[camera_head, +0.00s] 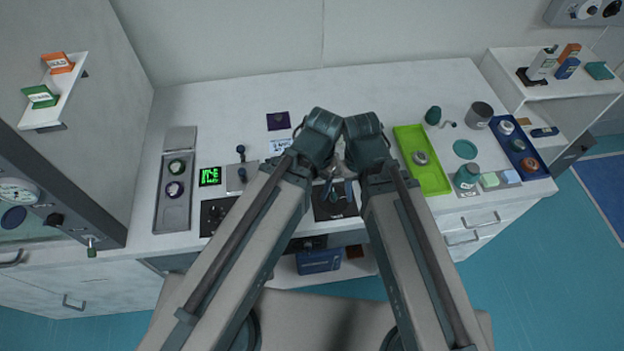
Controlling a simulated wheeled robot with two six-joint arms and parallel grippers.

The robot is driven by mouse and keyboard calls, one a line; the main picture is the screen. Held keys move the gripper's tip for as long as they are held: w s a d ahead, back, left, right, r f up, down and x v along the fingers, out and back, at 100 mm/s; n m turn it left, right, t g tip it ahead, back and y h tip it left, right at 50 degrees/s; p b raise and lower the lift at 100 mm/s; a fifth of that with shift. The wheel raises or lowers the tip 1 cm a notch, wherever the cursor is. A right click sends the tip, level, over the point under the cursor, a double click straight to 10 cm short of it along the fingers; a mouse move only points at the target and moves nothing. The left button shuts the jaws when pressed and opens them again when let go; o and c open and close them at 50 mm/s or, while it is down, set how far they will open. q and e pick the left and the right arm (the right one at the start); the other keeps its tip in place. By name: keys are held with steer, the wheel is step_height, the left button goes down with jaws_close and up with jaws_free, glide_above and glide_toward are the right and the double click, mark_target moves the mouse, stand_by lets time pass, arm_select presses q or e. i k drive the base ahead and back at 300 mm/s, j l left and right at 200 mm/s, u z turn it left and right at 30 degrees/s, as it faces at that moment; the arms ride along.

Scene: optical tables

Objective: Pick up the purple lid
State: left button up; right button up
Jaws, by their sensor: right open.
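A small round piece with a dark purple top (174,189) sits in the long grey tray (172,218) on the left of the table; it looks like the purple lid, but it is too small to be sure. A similar green-topped piece (176,167) sits behind it in the same tray. A flat dark purple square (278,121) lies near the table's middle back. My right gripper (346,188) is open over the middle of the table, well to the right of the tray. My left gripper is mostly hidden among the folded arms.
A green digital display (210,176) stands just right of the tray. A bright green tray (430,174) holds a round grey piece. A blue tray (520,150) and several small containers stand at the right. A wall shelf (52,105) hangs at the left.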

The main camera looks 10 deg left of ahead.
mark_target(280, 120)
steer(key=k+j, duration=0.75)
